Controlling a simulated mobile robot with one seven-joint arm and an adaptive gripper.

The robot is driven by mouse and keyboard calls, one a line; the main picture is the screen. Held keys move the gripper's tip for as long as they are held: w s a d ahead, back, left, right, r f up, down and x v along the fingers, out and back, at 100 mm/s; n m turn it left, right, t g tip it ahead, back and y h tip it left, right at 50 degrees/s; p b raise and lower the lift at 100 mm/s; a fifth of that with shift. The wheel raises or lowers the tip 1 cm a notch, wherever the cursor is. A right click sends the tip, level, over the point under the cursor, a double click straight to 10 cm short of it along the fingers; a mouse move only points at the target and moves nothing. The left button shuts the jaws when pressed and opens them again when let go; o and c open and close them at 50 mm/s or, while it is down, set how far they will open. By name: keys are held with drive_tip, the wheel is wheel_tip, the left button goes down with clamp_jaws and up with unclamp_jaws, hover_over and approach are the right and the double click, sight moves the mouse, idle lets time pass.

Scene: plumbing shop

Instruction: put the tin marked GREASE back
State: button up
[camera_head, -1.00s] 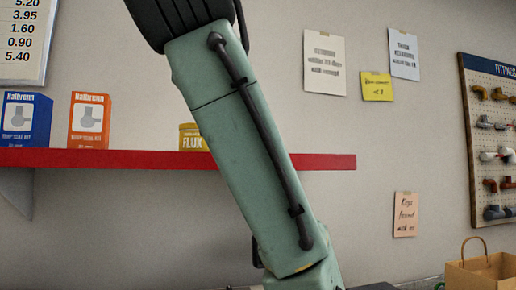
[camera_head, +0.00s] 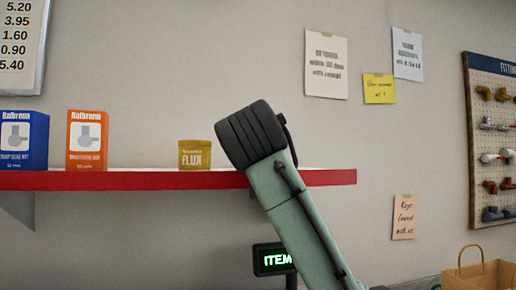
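No tin marked GREASE shows in the head view. A yellow tin marked FLUX (camera_head: 195,155) stands upright on the red-edged wall shelf (camera_head: 120,180), right of the boxes. My green arm, with its black ribbed joint, rises from the lower right and crosses in front of the shelf's right part. My gripper is out of view, so I cannot see whether it holds anything.
A blue box (camera_head: 24,140) and an orange box (camera_head: 87,140) stand on the shelf's left. The shelf between the orange box and FLUX tin is bare. A display reading ITEM (camera_head: 272,259) is below. A paper bag (camera_head: 480,274) and fittings board (camera_head: 492,140) are right.

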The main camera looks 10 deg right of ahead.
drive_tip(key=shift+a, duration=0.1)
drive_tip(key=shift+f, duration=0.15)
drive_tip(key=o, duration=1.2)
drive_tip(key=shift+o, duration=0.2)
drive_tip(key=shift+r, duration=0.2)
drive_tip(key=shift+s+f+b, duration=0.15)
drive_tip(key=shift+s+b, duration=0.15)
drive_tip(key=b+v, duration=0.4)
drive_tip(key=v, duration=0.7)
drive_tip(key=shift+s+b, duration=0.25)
drive_tip(key=shift+b, duration=0.05)
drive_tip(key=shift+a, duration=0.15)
